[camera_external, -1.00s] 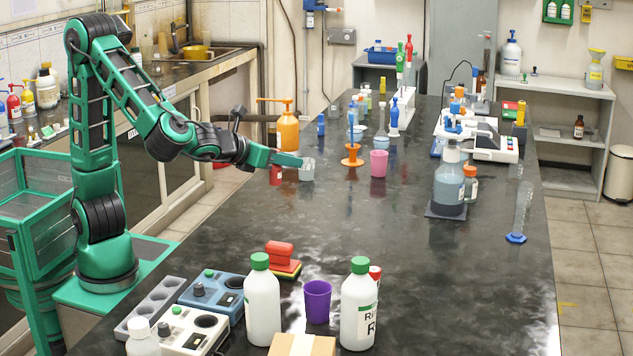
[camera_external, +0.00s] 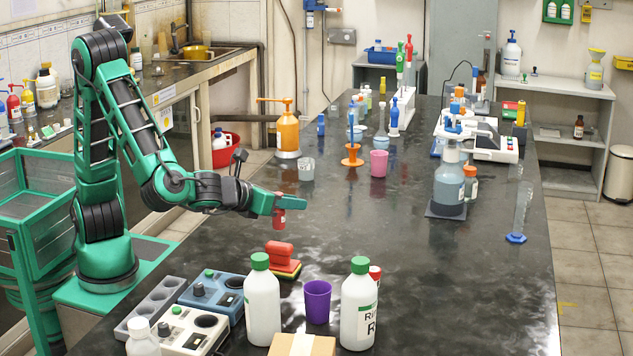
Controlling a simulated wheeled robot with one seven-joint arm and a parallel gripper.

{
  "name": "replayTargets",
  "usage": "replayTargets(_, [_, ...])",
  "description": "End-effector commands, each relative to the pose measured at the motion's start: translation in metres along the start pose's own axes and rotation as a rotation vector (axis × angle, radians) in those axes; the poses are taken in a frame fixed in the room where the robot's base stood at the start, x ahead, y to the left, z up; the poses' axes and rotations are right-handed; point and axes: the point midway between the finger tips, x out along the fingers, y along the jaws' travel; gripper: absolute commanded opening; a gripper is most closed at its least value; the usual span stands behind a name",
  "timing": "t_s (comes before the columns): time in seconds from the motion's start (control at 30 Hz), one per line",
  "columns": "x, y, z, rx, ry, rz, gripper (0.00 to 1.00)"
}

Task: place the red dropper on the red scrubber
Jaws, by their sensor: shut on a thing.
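My gripper (camera_external: 291,202) is shut on a small red object, the red dropper (camera_external: 279,217), which hangs below the fingers above the dark bench. Its tip and exact shape are too small to make out. The red scrubber (camera_external: 280,248) sits on the bench below and nearer the camera. It shows a rounded red upper part above a flatter red layer and a yellow layer (camera_external: 287,275). The held dropper is apart from the scrubber, with a visible gap between them.
Two white bottles with green caps (camera_external: 262,305) (camera_external: 358,308) and a purple cup (camera_external: 317,301) stand in front of the scrubber. A blue device (camera_external: 218,293) is to its left. A clear beaker (camera_external: 306,169) and orange pump bottle (camera_external: 288,132) stand behind. The bench centre is clear.

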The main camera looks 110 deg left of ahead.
Motion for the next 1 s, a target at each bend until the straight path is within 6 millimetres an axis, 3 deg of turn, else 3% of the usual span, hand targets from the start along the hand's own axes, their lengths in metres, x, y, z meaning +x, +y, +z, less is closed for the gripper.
replayTargets(0.3, [0.014, 0.000, -0.034, 0.003, 0.000, 0.001, 0.00])
replayTargets(0.7, [0.016, 0.000, -0.038, 0.001, 0.000, 0.000, 0.00])
replayTargets(0.73, [0.016, 0.000, -0.038, 0.001, 0.000, 0.000, 0.23])
replayTargets(0.8, [0.016, 0.000, -0.038, 0.001, 0.000, 0.000, 0.35])
replayTargets(1.0, [0.016, 0.000, -0.038, 0.001, 0.000, 0.000, 0.35])
